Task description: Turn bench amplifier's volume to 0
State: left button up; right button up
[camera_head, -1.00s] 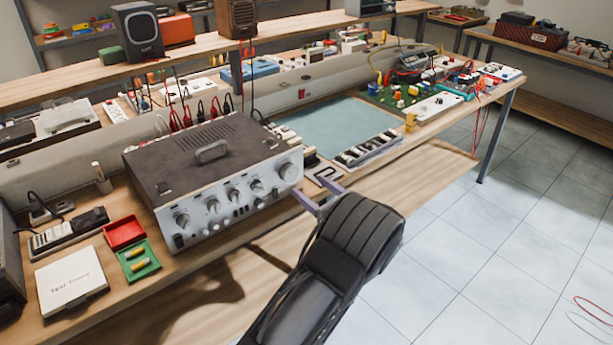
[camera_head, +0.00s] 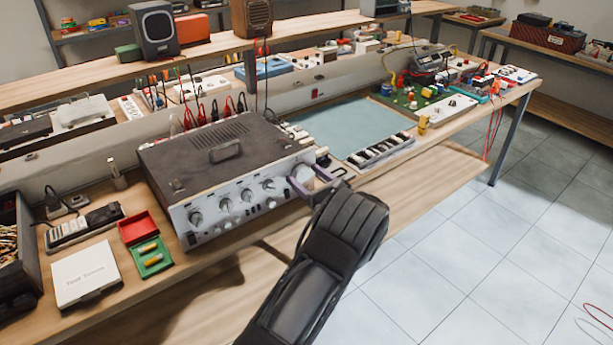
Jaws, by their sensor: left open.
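The bench amplifier (camera_head: 215,165) is a wide box with a dark top and a silver front panel on the workbench. Several small knobs line its front, and a larger round knob (camera_head: 302,171) sits at the panel's right end. My left gripper (camera_head: 307,179) is open, its two purple fingers at this large knob, one in front of it at lower left and one to its right. The left finger partly covers the knob. I cannot tell whether the fingers touch it. My right gripper is not in view.
A red tray (camera_head: 138,228) and a green tray (camera_head: 151,257) with yellow pieces lie left of the amplifier, beside a white box (camera_head: 86,275). A teal mat (camera_head: 350,124) and a strip of dark parts (camera_head: 381,150) lie to its right.

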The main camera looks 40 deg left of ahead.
pick_arm(q)
jog(key=shift+c, duration=0.2)
jog(key=c, duration=1.3)
